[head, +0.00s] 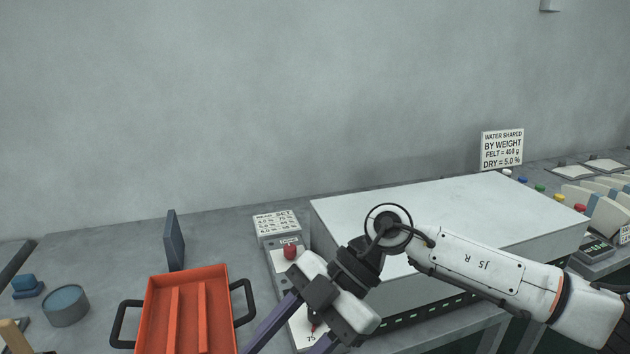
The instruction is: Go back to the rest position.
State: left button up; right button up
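My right arm comes in from the right, marked "J5 R", and reaches across the front of a big pale box-shaped machine (440,215). My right gripper (288,338) points down and to the left. I see nothing held between the visible parts of the fingers. My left arm and gripper are not in view.
An orange-red tray (190,310) with black handles lies just left of the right gripper. A red knob (290,251) is on the panel. A dark upright plate (174,240), a round blue-topped tin (66,306) and a sign (502,149) stand on the bench.

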jog(key=s+a+r+m+t+y, duration=0.25)
jog(key=a+r+y, duration=0.45)
jog(key=y, duration=0.4)
jog(key=w+d+f+m+t+h, duration=0.9)
jog(key=d+f+m+t, duration=0.45)
jog(key=m+t, duration=0.45)
jog(key=s+d+f+m+g+h, duration=0.1)
jog(key=s+d+f+m+h, duration=0.2)
jog(key=f, duration=0.5)
jog(key=s+d+f+m+g+h, duration=0.1)
jog(key=s+d+f+g+h, duration=0.15)
jog(key=d+f, duration=0.45)
jog(key=s+d+f+g+h, duration=0.1)
jog(key=s+d+f+g, duration=0.1)
jog(key=s+f, duration=0.4)
jog(key=s+d+f+g+h, duration=0.1)
jog(key=s+d+f, duration=0.3)
jog(key=s+f, duration=0.2)
jog(key=shift+s+g+h, duration=0.35)
jog(key=shift+s+g, duration=0.05)
jog(key=shift+s, duration=0.4)
